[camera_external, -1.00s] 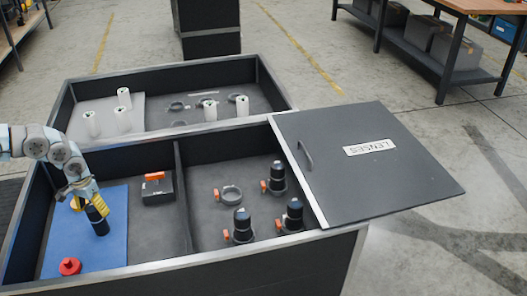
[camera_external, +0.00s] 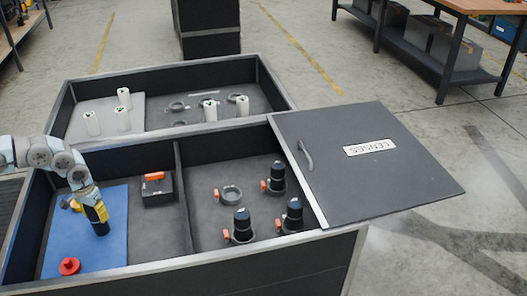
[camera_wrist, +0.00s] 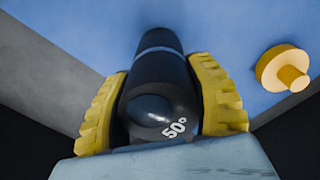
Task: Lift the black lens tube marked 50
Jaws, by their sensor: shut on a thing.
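The black lens tube marked 50 (camera_wrist: 160,70) lies between the yellow finger pads of my gripper (camera_wrist: 163,105) in the wrist view. The white "50°" mark faces the camera. In the external view my gripper (camera_external: 92,197) is shut on the tube's upper part, and the tube's dark lower end (camera_external: 101,228) shows below the fingers over the blue mat (camera_external: 112,252). The tube is slightly tilted. I cannot tell whether its lower end touches the mat.
A yellow knobbed piece (camera_wrist: 284,69) lies on the mat near the tube. A red knobbed piece (camera_external: 69,266) lies at the mat's front. A black box with an orange top (camera_external: 156,190) stands right. Several black tubes stand in the right compartment beside the LENSES lid (camera_external: 375,165).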

